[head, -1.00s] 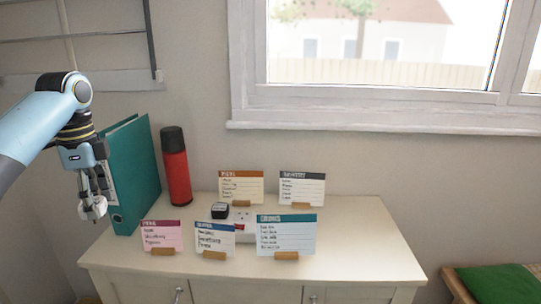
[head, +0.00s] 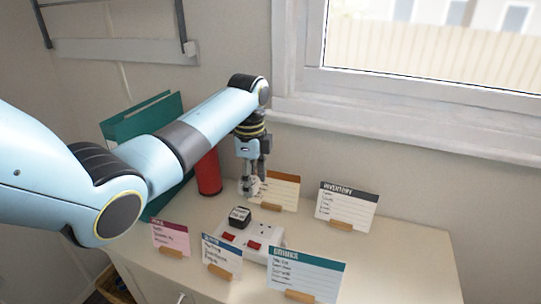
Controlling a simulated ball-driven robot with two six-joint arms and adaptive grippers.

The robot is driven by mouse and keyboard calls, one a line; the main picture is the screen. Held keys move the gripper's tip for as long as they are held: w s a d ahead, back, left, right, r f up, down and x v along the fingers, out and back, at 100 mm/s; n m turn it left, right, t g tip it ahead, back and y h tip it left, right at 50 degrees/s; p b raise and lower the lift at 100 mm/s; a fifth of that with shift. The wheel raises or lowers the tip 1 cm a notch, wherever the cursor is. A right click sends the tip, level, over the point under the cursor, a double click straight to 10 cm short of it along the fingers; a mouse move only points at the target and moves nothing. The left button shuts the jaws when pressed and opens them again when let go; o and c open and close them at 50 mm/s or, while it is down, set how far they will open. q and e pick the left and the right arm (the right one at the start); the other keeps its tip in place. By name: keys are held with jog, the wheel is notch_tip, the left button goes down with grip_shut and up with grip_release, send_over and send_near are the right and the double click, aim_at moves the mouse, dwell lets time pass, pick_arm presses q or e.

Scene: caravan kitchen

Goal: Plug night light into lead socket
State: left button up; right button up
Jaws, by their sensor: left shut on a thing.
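The lead socket (head: 266,234) is a white block with red switches, lying on the cabinet among the cards. A black plug (head: 239,217) sits at its left end; its right end looks free. The front cards hide part of the block. My right gripper is not in view.
Standing cards surround the socket: pink (head: 170,238), blue (head: 221,255), teal (head: 306,274), orange (head: 279,189) and dark grey (head: 346,206). A red flask (head: 208,174) and a green folder (head: 143,117) stand behind my left arm. The cabinet top (head: 405,262) is clear at the right.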

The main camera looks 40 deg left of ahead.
pick_arm(q)
jog(key=s+d+r+m+p, duration=0.1)
jog(key=s+d+r+p, duration=0.1)
jog(key=d+p, duration=0.4)
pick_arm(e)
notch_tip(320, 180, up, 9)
pick_arm(q)
jog(key=shift+m, duration=0.3)
notch_tip(320, 180, down, 7)
jog(key=b, duration=0.5)
jog(key=shift+a+f+b, duration=0.1)
jog(key=shift+a+b, duration=0.05)
jog(key=shift+b, duration=0.25)
jog(key=shift+f, duration=0.65)
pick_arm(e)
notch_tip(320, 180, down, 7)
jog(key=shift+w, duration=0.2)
pick_arm(q)
jog(key=shift+r+p, duration=0.1)
jog(key=shift+p, duration=0.3)
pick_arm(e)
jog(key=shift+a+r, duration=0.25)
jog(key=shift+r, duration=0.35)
pick_arm(q)
jog(key=shift+f+b, duration=0.85)
jog(key=shift+f, duration=0.35)
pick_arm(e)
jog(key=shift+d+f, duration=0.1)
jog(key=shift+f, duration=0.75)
